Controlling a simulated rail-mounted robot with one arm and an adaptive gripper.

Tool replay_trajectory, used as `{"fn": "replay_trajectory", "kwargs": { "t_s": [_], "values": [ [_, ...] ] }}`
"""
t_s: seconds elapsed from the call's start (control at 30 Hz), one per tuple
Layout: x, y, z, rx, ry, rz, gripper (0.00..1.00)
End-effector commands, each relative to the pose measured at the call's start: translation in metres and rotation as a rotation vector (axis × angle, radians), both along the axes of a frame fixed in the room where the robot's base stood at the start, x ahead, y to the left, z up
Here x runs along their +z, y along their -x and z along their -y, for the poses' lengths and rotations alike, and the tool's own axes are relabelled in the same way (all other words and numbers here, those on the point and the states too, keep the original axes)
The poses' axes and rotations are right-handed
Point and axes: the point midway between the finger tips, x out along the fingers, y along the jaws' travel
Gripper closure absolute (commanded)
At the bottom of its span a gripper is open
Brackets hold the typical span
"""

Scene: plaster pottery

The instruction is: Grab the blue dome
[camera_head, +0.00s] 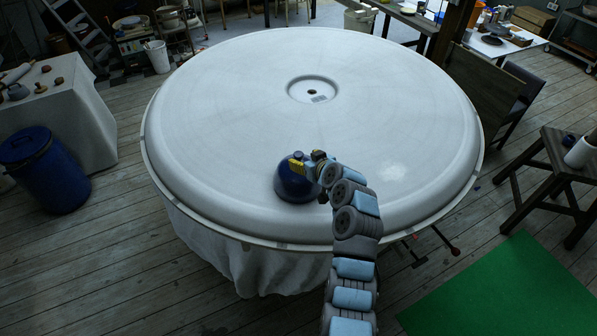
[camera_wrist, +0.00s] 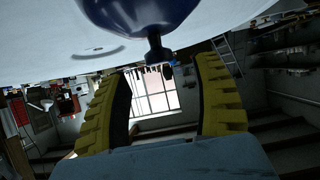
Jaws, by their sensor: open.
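The blue dome (camera_head: 290,187) sits on the large round white plaster surface near its front edge, and my gripper covers part of its upper right. In the wrist view, which looks upside down, the glossy dome (camera_wrist: 135,14) fills the top centre, with its dark knob (camera_wrist: 157,48) pointing down in the picture. My gripper (camera_head: 297,164) is at the dome's top in the head view. In the wrist view the two yellow-edged fingers of my gripper (camera_wrist: 164,66) are spread apart and empty. The knob appears between the fingertips' lines, near their tips; I cannot tell whether anything touches.
The round white plaster piece (camera_head: 230,120) has a raised rim and a central recess (camera_head: 312,91); it is otherwise clear. A dark blue barrel (camera_head: 45,170) and a cloth-covered table (camera_head: 75,115) stand left. A wooden stool (camera_head: 550,180) and green mat (camera_head: 510,290) are at right.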

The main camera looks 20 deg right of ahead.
Motion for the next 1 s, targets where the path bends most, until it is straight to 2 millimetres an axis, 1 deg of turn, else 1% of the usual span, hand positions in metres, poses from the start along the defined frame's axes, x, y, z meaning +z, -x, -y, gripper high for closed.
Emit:
{"fn": "replay_trajectory", "kwargs": {
  "t_s": [0.23,0.57,0.8,1.0],
  "values": [
    [-0.004,-0.006,-0.001,0.001,-0.004,-0.004,0.35],
    [-0.011,-0.026,-0.001,0.001,0.0,-0.003,0.35],
    [-0.019,-0.039,-0.003,0.0,-0.003,-0.002,0.35],
    [-0.023,-0.046,-0.004,0.001,-0.002,-0.002,0.35]
  ]
}}
